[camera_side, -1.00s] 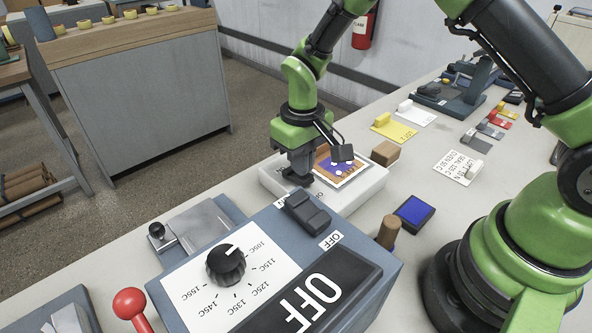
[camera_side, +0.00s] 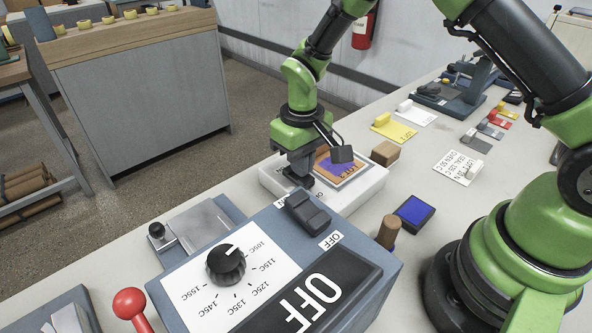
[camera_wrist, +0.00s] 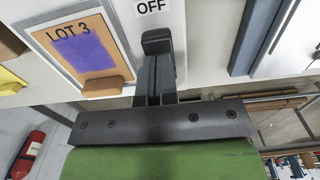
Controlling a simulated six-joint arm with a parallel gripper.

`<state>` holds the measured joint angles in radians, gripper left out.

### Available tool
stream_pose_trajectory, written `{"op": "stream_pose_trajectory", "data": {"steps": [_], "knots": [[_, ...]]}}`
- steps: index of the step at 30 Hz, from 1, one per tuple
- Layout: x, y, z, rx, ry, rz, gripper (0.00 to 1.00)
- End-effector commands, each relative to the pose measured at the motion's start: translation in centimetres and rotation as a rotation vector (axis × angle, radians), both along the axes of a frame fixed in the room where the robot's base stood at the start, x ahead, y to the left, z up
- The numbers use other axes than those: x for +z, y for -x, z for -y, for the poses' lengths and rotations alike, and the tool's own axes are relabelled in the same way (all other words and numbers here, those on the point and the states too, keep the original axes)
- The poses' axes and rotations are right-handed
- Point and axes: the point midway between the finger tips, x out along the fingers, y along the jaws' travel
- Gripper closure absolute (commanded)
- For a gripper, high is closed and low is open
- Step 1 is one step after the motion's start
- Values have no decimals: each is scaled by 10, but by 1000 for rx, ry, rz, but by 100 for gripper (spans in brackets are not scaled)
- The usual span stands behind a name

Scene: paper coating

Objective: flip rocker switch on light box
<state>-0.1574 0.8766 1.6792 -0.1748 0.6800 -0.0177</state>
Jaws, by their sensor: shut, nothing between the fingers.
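The light box (camera_side: 352,197) is a white slab on the bench in the side view, with a framed orange sheet (camera_side: 327,166) bearing a purple patch on top. In the wrist view the sheet (camera_wrist: 98,84) reads LOT 3 and its purple patch is even. The dark rocker switch (camera_wrist: 157,38) is beside it, just below an OFF label (camera_wrist: 150,6). My gripper (camera_wrist: 155,66) is shut and empty, its fingertips right at the rocker; I cannot tell if they touch. In the side view my gripper (camera_side: 300,178) is over the box's near left end and hides the rocker.
A blue-grey control box (camera_side: 375,258) with a dial (camera_side: 226,264), its own dark rocker (camera_side: 307,212) and an OFF display stands close in front. A brown block (camera_side: 385,153) is behind the light box. A blue pad (camera_side: 414,212) and brown cylinder (camera_side: 388,232) stand right.

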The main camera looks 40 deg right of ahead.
Motion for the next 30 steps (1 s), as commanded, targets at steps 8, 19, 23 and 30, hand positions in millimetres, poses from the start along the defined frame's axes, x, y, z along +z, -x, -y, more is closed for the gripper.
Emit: {"op": "stream_pose_trajectory", "data": {"steps": [8,19,23,30], "knots": [[25,0,0,1,0,3,100],[55,0,0,2,0,3,100],[60,0,0,1,0,1,100],[61,0,0,1,0,0,100]]}}
